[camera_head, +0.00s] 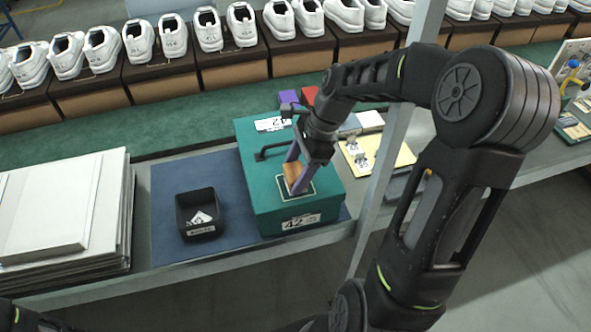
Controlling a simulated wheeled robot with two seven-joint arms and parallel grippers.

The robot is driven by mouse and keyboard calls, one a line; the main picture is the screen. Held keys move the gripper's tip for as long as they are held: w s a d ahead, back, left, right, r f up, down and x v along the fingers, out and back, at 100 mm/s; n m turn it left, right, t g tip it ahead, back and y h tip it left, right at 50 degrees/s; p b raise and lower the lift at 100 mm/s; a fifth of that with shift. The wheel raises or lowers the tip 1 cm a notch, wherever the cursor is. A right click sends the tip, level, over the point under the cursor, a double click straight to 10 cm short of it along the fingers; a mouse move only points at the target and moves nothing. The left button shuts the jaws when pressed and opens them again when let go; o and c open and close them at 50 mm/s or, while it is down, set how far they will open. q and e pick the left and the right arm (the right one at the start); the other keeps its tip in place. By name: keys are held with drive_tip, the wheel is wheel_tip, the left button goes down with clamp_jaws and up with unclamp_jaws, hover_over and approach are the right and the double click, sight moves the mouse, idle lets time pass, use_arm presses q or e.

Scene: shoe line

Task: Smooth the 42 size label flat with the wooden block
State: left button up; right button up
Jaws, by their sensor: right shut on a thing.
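A green box (262,208) with a black handle on its lid stands on a dark blue mat. The white 42 size label (301,221) is on its front face, near the lower right, and looks slightly tilted. My right gripper (296,176) is shut on the wooden block (292,170), over the box lid at a dark framed emblem. The block is above and behind the label, apart from it. I cannot tell whether the block touches the lid. My left gripper is out of view.
A small black bin (198,214) with white labels inside stands left of the box. A stack of white boards (75,215) fills the bench's left. A grey post (378,190) rises right of the box. White shoes on brown boxes line the back.

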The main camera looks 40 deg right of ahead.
drive_tip(key=shift+f, duration=0.2)
drive_tip(key=shift+s, duration=0.1)
drive_tip(key=shift+s+a+r, duration=0.1)
drive_tip(key=shift+s+a, duration=0.2)
drive_tip(key=shift+s, duration=0.5)
drive_tip(key=shift+s+a, duration=0.3)
drive_tip(key=shift+s, duration=0.5)
drive_tip(key=shift+s+a, duration=0.1)
drive_tip(key=shift+s, duration=0.1)
drive_tip(key=shift+f, duration=0.2)
drive_tip(key=shift+w+d+p, duration=0.25)
drive_tip(key=shift+w, duration=0.35)
drive_tip(key=shift+w+d+p, duration=0.2)
drive_tip(key=shift+w+p, duration=0.1)
drive_tip(key=shift+w, duration=0.35)
drive_tip(key=shift+w+d+p, duration=0.25)
drive_tip(key=shift+w, duration=0.35)
